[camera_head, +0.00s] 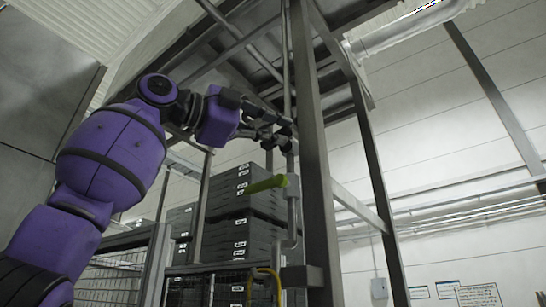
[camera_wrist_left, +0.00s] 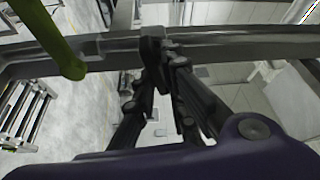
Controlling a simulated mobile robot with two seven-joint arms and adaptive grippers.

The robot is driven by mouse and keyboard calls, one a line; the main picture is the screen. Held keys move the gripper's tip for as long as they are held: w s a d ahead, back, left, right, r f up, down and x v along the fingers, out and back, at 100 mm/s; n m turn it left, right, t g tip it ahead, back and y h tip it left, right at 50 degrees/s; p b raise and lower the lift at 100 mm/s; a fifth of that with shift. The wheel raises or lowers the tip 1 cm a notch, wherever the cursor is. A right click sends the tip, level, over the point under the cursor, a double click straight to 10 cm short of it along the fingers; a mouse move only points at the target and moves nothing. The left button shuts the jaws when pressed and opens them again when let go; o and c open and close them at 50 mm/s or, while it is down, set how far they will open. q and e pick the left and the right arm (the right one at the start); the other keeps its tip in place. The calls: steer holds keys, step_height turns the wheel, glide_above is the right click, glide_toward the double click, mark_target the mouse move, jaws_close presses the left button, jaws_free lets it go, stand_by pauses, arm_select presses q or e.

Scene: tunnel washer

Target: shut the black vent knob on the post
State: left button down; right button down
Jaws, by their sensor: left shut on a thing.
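My left gripper (camera_head: 286,133) reaches in from the left, up to the thin grey pipe beside the steel post (camera_head: 312,150). In the left wrist view its dark fingers (camera_wrist_left: 164,72) close on a small black knob (camera_wrist_left: 152,44) at the grey pipe (camera_wrist_left: 225,38). The fingers hide most of the knob in the head view, and I cannot tell its turn angle. My right gripper is in neither view.
A green lever handle (camera_head: 266,185) sticks out to the left on the same pipe below my gripper; it also shows in the left wrist view (camera_wrist_left: 58,45). Stacked dark crates (camera_head: 232,239) stand behind. A yellow hose (camera_head: 273,277) hangs low. Steel framing crosses overhead.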

arm_select(q)
steer(key=shift+w+d+f+m+g+y, duration=0.1)
steer(key=shift+w+f+m+g+y, duration=0.1)
steer(key=shift+m, duration=0.3)
steer(key=shift+w+f+m+g+y, duration=0.1)
steer(key=shift+f+m+g+y, duration=0.1)
steer(key=shift+m, duration=0.3)
stand_by(0.6)
steer(key=c, duration=1.8)
jaws_free()
steer(key=shift+s, duration=0.2)
steer(key=shift+c, duration=0.2)
steer(key=shift+r, duration=0.15)
steer(key=v, duration=1.2)
steer(key=shift+o, duration=0.4)
steer(key=shift+w, duration=0.1)
